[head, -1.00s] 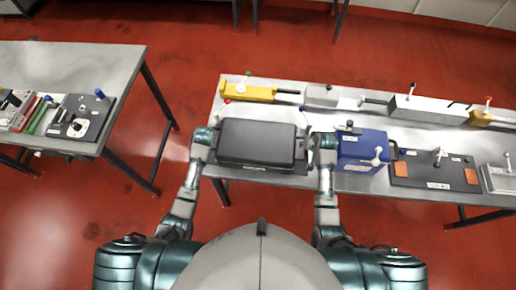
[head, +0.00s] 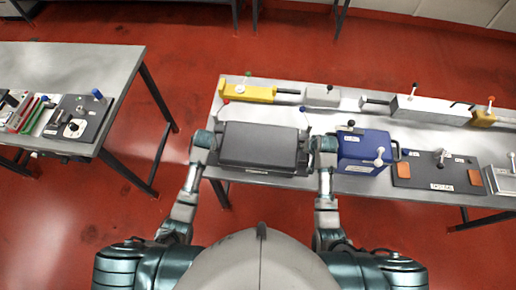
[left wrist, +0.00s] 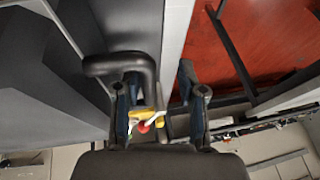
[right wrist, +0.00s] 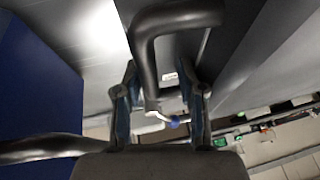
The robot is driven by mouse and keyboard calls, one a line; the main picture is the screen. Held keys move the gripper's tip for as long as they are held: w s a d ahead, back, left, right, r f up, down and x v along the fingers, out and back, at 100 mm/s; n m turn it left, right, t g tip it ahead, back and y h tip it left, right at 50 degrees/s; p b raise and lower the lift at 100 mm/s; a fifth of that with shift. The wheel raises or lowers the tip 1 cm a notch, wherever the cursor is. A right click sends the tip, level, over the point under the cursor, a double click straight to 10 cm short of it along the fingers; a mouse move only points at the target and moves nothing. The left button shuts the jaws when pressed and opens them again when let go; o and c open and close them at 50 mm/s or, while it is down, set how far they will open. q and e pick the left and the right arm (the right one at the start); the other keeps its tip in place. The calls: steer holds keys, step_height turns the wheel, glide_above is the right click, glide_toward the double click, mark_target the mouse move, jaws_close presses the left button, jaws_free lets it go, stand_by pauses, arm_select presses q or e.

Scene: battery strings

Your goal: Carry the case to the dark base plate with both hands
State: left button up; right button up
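The dark grey case (head: 258,145) lies across the left part of the near table, between my two grippers. My left gripper (head: 208,142) is at its left end and my right gripper (head: 318,147) at its right end. In the left wrist view my left fingers (left wrist: 158,90) are apart, with the case's black handle (left wrist: 122,65) beside the left finger. In the right wrist view my right fingers (right wrist: 162,90) are apart, with a black handle (right wrist: 148,55) between them. A dark plate with orange patches (head: 412,172) lies right of the blue box.
The blue box (head: 363,150) stands close to my right gripper. Yellow (head: 248,93) and grey (head: 430,108) bars line the table's back. A second table (head: 110,65) on the left holds another dark plate (head: 88,112). Red floor separates the tables.

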steer(key=shift+d, duration=0.4)
steer(key=shift+r, duration=0.15)
arm_select(q)
steer(key=v, duration=1.1)
steer(key=shift+s+d+r, duration=0.15)
steer(key=shift+d, duration=0.1)
arm_select(e)
steer(key=v, duration=1.1)
steer(key=shift+s+d+r, duration=0.2)
steer(key=shift+s, duration=0.05)
arm_select(q)
steer(key=shift+a, duration=0.2)
arm_select(e)
steer(key=shift+a, duration=0.2)
